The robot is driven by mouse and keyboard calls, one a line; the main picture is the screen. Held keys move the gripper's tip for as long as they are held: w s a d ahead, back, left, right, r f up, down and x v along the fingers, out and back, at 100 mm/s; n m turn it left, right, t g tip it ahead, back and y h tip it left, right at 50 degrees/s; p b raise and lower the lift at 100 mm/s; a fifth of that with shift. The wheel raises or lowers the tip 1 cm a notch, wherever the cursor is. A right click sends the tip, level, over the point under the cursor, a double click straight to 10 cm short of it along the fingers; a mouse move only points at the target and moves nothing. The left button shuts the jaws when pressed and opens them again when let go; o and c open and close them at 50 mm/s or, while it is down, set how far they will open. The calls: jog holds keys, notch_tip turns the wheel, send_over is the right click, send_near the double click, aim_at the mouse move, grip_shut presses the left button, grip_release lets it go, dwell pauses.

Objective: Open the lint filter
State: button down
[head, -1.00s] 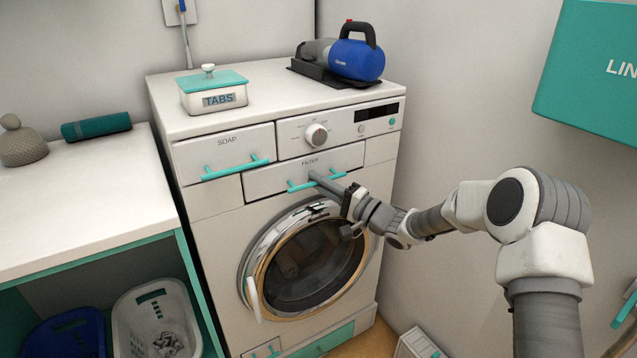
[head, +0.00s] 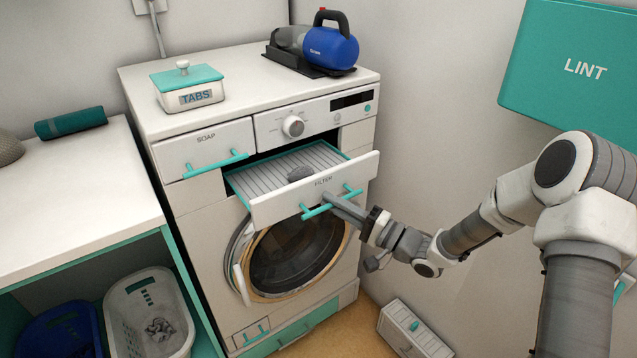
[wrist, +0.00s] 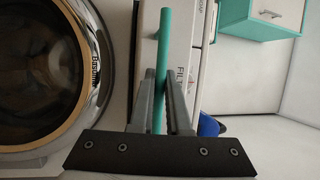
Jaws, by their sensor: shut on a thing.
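The lint filter drawer (head: 316,190), with a white front marked FILTER, is pulled out of the washing machine (head: 200,199). Its ribbed grey tray with a teal rim shows behind the front, and a grey clump of lint (head: 300,173) lies on it. My gripper (head: 331,200) is shut on the teal filter handle (head: 314,211). In the wrist view the teal handle bar (wrist: 163,60) runs between the two grey fingers of my gripper (wrist: 161,92). The fingertips partly hide the filter front there.
The soap drawer (head: 206,147) beside the filter is shut. The tabs box (head: 188,89) and a blue handheld vacuum (head: 331,49) stand on top of the machine. A teal LINT box (head: 575,85) is on the right wall. A white crate (head: 413,332) stands on the floor below.

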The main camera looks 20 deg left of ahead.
jog(key=shift+s+d+p, duration=0.35)
jog(key=shift+s+d, duration=0.75)
jog(key=shift+d, duration=0.25)
jog(key=c, duration=0.9)
grip_release()
jog(key=p+v, duration=0.2)
jog(key=v, duration=1.5)
jog(key=shift+d+f, duration=0.15)
jog(key=shift+d, duration=0.05)
